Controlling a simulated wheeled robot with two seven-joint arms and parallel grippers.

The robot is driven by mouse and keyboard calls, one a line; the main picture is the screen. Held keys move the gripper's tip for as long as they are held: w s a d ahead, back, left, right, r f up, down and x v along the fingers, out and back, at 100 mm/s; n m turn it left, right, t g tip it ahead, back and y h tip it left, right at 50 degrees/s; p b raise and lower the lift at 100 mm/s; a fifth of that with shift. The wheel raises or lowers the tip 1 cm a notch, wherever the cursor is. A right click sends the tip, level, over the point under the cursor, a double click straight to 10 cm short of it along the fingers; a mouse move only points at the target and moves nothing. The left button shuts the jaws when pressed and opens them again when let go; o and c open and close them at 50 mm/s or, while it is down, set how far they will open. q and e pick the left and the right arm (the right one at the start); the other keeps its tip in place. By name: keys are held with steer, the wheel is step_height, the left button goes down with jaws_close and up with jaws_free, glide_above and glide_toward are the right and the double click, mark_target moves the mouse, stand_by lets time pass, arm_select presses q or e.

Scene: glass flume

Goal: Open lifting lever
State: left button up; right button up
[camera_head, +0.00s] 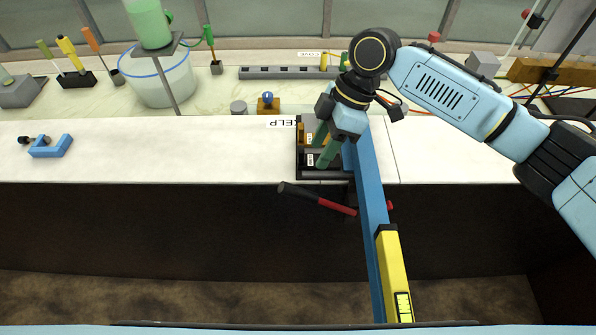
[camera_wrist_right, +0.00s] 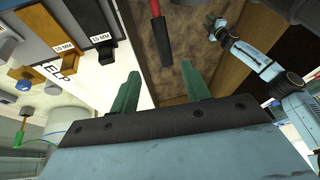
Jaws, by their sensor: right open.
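The lever (camera_head: 332,206), a red bar with a black grip, sticks out in front of the counter's front face, its grip toward the left in the head view. In the right wrist view the red lever (camera_wrist_right: 164,40) shows beyond and between my finger tips, apart from them. My right gripper (camera_head: 322,148) has green fingers pointing down over a dark tray at the counter edge, above the lever. Its fingers (camera_wrist_right: 160,80) are spread with nothing between them. A blue arm, seemingly my left, shows in the wrist view; its small gripper end (camera_wrist_right: 213,24) is unclear.
A long blue beam (camera_head: 370,190) with a yellow piece (camera_head: 393,270) runs beside the lever. The dark tray (camera_head: 326,174) holds labelled blocks, including a 15 MM block (camera_wrist_right: 101,40). A blue bracket (camera_head: 50,146) lies left. The white counter (camera_head: 180,150) between is mostly clear.

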glide_above(300, 189)
steer(key=d, duration=0.2)
steer(key=f, duration=0.5)
steer(key=shift+w+d+p, duration=0.15)
steer(key=shift+w+p, duration=0.2)
steer(key=shift+w, duration=0.05)
steer(key=x, duration=0.6)
steer(key=shift+w+f, duration=0.1)
steer(key=shift+f, duration=0.25)
steer(key=shift+a+f, duration=0.3)
steer(key=shift+c, duration=0.4)
arm_select(q)
steer(key=s, duration=0.1)
steer(key=s+r, duration=0.1)
steer(key=s, duration=0.1)
steer(key=shift+s+a, duration=0.1)
steer(key=shift+s, duration=0.15)
arm_select(e)
jaws_close()
